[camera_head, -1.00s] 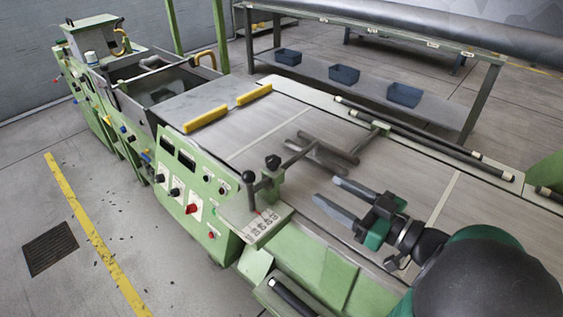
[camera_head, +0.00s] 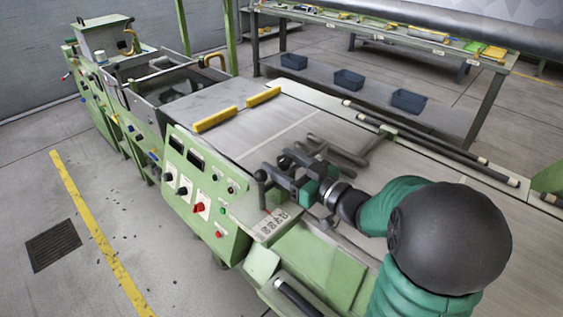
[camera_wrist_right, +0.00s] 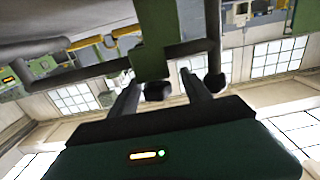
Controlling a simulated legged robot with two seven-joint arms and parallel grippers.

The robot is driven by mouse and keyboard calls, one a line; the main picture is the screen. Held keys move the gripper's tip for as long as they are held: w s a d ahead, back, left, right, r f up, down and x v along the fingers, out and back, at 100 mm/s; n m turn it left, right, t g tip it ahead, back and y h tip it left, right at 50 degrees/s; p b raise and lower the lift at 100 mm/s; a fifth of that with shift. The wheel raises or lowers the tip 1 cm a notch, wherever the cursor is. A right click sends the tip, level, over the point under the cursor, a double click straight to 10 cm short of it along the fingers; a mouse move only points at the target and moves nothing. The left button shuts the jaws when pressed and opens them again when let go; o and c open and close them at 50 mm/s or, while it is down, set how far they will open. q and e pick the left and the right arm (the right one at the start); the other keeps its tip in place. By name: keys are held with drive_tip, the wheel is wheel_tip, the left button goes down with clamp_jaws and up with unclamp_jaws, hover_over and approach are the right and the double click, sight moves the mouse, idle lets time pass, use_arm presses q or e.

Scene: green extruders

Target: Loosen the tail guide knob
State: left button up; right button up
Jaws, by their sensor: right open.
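Two black ball knobs stand on the guide fixture at the machine's near edge; I cannot tell by label which is the tail guide knob. One black knob (camera_head: 284,161) is at my right gripper (camera_head: 275,168), which is open. In the right wrist view this knob (camera_wrist_right: 158,91) shows between the two fingers (camera_wrist_right: 160,88), with gaps visible. The other knob (camera_head: 260,175) is just left of the fingers in the head view, and shows outside the right finger in the wrist view (camera_wrist_right: 215,83). A green bracket (camera_wrist_right: 152,40) rises beyond the fingers. My left gripper is not in view.
A green control panel (camera_head: 196,188) with switches and a red knob stands left of the gripper. Dark guide bars (camera_head: 335,150) lie over the grey conveyor bed (camera_head: 410,175). Yellow bars (camera_head: 216,119) lie farther back. A rack with blue bins (camera_head: 349,79) stands behind.

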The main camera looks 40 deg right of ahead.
drive_tip(key=shift+w, duration=0.2)
drive_tip(key=shift+d, duration=0.2)
drive_tip(key=shift+d+f, duration=0.1)
drive_tip(key=shift+d, duration=0.1)
drive_tip(key=c, duration=0.4)
drive_tip(key=shift+a, duration=0.2)
drive_tip(key=c, duration=0.7)
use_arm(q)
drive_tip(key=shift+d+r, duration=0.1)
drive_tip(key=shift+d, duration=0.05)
use_arm(e)
drive_tip(key=shift+d, duration=0.1)
clamp_jaws()
